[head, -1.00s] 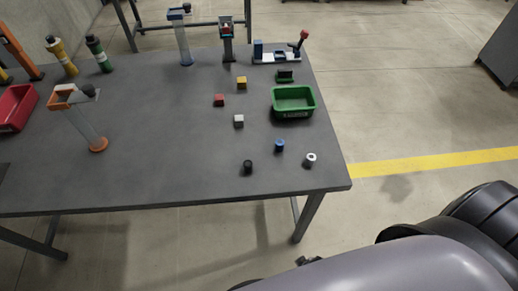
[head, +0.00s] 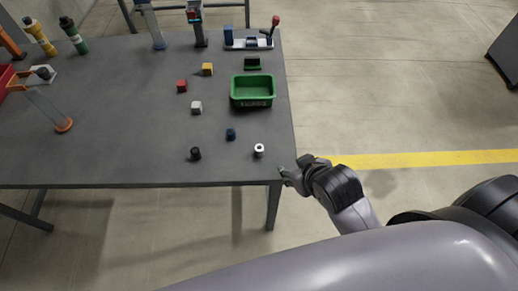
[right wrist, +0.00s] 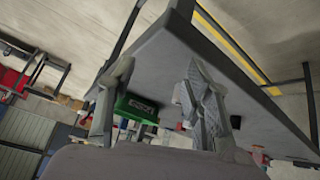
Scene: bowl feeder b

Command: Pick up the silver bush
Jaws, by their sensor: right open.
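The silver bush (head: 259,151) is a short, light, upright cylinder with a dark hole in its top. It stands on the grey table (head: 110,130) near the front right corner. My right gripper (head: 284,173) is just off the table's right edge, to the right of the bush and nearer to me, and does not touch it. In the right wrist view its fingers (right wrist: 159,72) are spread apart with nothing clearly held between them. I cannot make out the bush for certain in that view. My left gripper is not in view.
A blue bush (head: 231,134) and a black bush (head: 195,154) stand left of the silver one. A green bin (head: 253,91) is behind them. The table's right edge is close to my gripper.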

